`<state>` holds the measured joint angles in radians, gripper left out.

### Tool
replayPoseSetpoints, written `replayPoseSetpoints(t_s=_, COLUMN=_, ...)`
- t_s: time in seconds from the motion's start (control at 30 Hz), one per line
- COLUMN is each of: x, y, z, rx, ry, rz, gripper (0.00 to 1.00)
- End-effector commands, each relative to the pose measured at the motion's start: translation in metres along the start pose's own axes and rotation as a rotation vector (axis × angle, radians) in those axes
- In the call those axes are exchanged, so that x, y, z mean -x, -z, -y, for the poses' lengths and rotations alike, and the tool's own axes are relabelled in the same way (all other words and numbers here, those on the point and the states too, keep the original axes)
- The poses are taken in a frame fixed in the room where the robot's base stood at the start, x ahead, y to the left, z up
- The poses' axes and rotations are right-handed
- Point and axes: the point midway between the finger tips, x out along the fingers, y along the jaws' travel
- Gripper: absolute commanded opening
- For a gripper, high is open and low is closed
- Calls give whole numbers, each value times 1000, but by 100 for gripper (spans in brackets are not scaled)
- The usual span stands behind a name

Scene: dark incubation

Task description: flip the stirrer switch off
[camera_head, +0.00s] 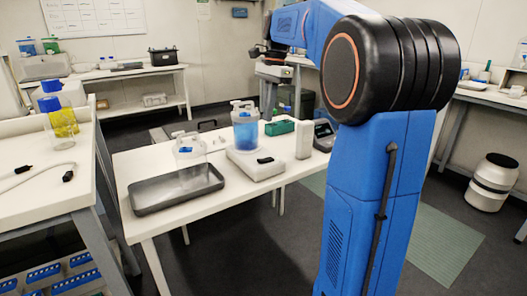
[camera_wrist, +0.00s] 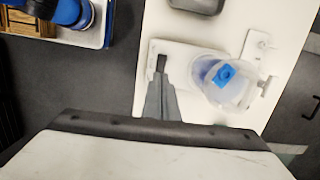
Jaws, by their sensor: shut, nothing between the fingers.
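The white stirrer (camera_head: 255,164) stands on the white table, with a clear vessel of blue liquid (camera_head: 245,128) on it. A small black switch (camera_head: 265,160) shows on its near side; whether it is on or off cannot be told. In the wrist view, the stirrer (camera_wrist: 184,60) and the vessel (camera_wrist: 228,82) are seen from above. My gripper (camera_wrist: 161,76) is shut and empty, its tips appearing over the stirrer's end, left of the vessel. A dark patch at the tips may be the switch; contact cannot be told. The head view does not show my fingers clearly.
A dark metal tray (camera_head: 145,195) and a clear jug (camera_head: 189,150) are left of the stirrer. A green box (camera_head: 280,127), a white block (camera_head: 304,139) and a dark device (camera_head: 324,135) stand behind and right. My blue arm hides the table's right side.

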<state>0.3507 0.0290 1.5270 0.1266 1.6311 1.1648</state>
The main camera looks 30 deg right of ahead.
Motion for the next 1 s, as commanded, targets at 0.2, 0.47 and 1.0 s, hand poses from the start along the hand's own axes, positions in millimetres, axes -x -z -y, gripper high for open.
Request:
replayPoseSetpoints(t_s=0.2, x=2, y=4, z=4, rx=-25, ry=-6, rz=5, gripper=0)
replayPoseSetpoints(t_s=0.47, x=1, y=4, z=4, rx=-24, ry=-6, rz=5, gripper=0)
replayPoseSetpoints(t_s=1.0, x=-70, y=3, z=3, rx=-23, ry=-8, rz=6, gripper=0)
